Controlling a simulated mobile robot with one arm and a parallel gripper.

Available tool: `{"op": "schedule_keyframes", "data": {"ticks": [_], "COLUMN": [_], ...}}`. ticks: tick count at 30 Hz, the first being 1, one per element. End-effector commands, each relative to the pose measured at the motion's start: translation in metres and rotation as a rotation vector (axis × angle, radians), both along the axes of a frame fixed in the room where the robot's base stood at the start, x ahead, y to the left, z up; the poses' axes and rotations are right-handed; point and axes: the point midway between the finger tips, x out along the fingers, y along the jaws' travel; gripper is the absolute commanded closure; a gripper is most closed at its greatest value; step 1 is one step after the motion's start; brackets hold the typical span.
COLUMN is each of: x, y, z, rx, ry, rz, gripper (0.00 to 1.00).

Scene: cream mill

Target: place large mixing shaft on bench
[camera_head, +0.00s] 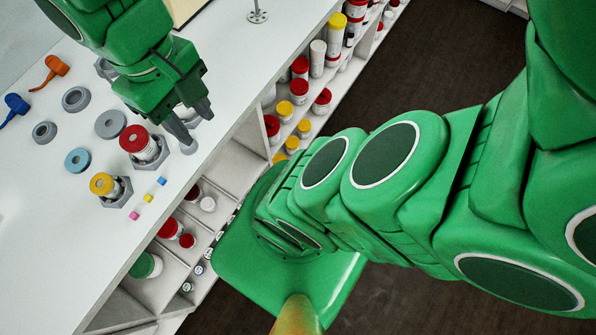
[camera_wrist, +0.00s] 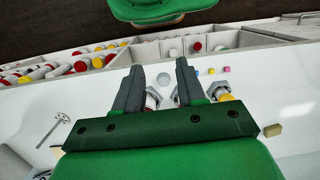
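A thin metal shaft with a small holed disc (camera_head: 257,15), perhaps the large mixing shaft, is at the top of the head view by the bench's edge. A similar shaft shows at the left of the wrist view (camera_wrist: 55,127). I cannot tell its size class. The bench (camera_head: 60,235) is white.
A red-lidded jar (camera_head: 134,140) and a yellow-lidded jar (camera_head: 102,184) stand in hexagonal holders beside my gripper. Grey rings, a blue ring (camera_head: 77,160) and small coloured blocks lie nearby. Shelves (camera_head: 225,160) with jars line the bench front. The bench's lower left is clear.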

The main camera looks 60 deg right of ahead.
Motion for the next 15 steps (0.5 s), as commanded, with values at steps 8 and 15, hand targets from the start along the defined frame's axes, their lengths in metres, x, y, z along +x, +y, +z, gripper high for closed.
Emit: {"op": "schedule_keyframes", "data": {"ticks": [8,15], "x": [0.012,0.031], "y": [-0.008,0.001], "z": [0.006,0.005], "rx": [0.006,0.099], "ry": [0.042,0.066], "rz": [-0.116,-0.249], "gripper": [0.6,0.6]}}
